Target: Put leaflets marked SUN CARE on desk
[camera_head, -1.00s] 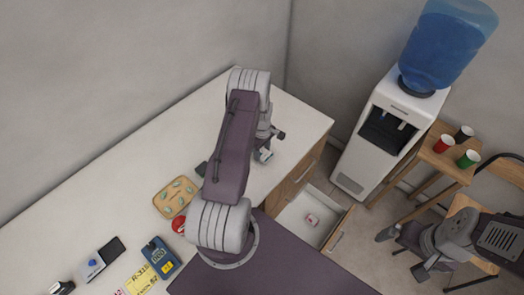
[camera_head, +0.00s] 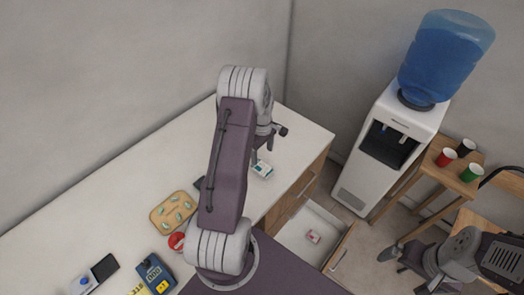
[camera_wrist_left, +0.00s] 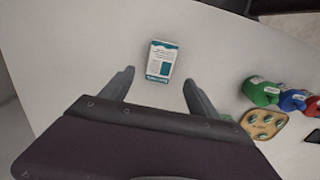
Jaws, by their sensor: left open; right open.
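A small white and teal leaflet stack (camera_head: 263,170) lies on the white counter (camera_head: 130,175) near its right end. In the left wrist view the leaflet stack (camera_wrist_left: 161,62) lies flat; its print is too small to read. My left gripper (camera_wrist_left: 159,79) is open and empty, with the stack just beyond and between its fingertips. In the head view my left gripper (camera_head: 263,150) is partly hidden by its arm. My right gripper (camera_head: 407,270) is open and empty over the floor at the lower right.
An open drawer (camera_head: 338,222) under the counter holds a small red and white item (camera_head: 313,236). A water cooler (camera_head: 380,165) and a stool with cups (camera_head: 437,168) stand right.

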